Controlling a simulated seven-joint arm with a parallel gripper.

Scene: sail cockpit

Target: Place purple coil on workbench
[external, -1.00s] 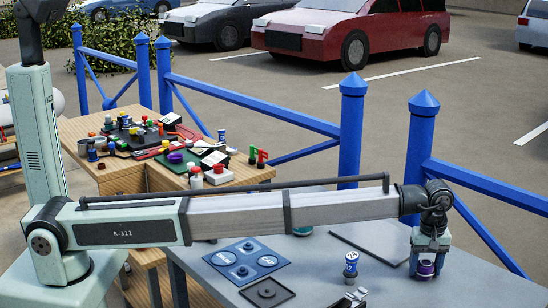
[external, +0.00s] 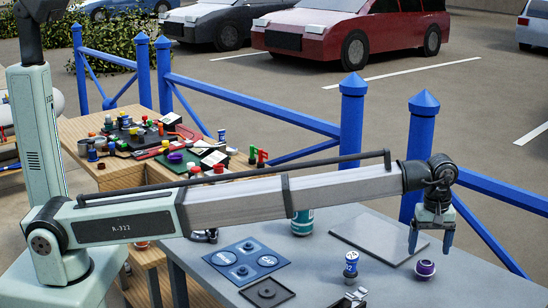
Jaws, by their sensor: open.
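The purple coil (external: 425,268) is a small, round purple piece with a pale centre on top. It rests on the grey workbench (external: 330,265) near the right end of the top. My gripper (external: 430,251) is above and around the coil's line in the external view, with its two blue fingers spread apart and nothing between them. The fingertips end a little above the coil, and a gap shows between them and it.
A blue-and-white bottle (external: 351,267) stands left of the coil. A flat grey plate (external: 378,240) lies behind. A blue panel (external: 245,258), a dark square tray (external: 267,293) and a teal can (external: 302,222) are further left. Blue railings (external: 480,190) run behind the bench.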

